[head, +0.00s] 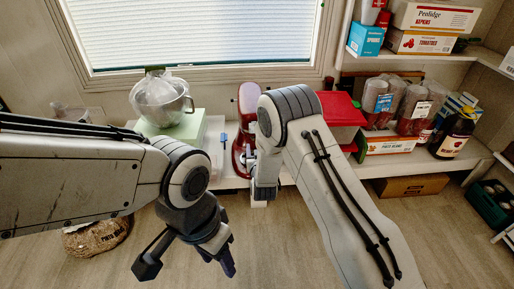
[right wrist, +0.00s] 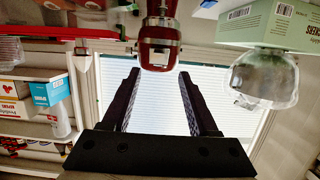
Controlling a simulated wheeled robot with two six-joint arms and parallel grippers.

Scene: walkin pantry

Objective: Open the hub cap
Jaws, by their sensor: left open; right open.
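The red stand mixer (head: 246,110) stands on the white shelf under the window, partly covered by my right arm. In the right wrist view, which appears upside down, the red mixer head (right wrist: 158,45) with its silver band shows near the tips of my right gripper (right wrist: 158,74). The fingers are open, one to each side of the head's line, with nothing between them; I cannot tell contact. The hub cap cannot be made out clearly. My left gripper (head: 188,267) is open and empty, pointing down over the floor, away from the mixer.
A steel bowl (head: 160,100) in clear plastic sits on a pale green box (head: 190,130) left of the mixer. A red box (head: 341,108), jars (head: 413,112) and a dark bottle (head: 455,132) stand to the right. A sack (head: 97,236) lies on the floor at left.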

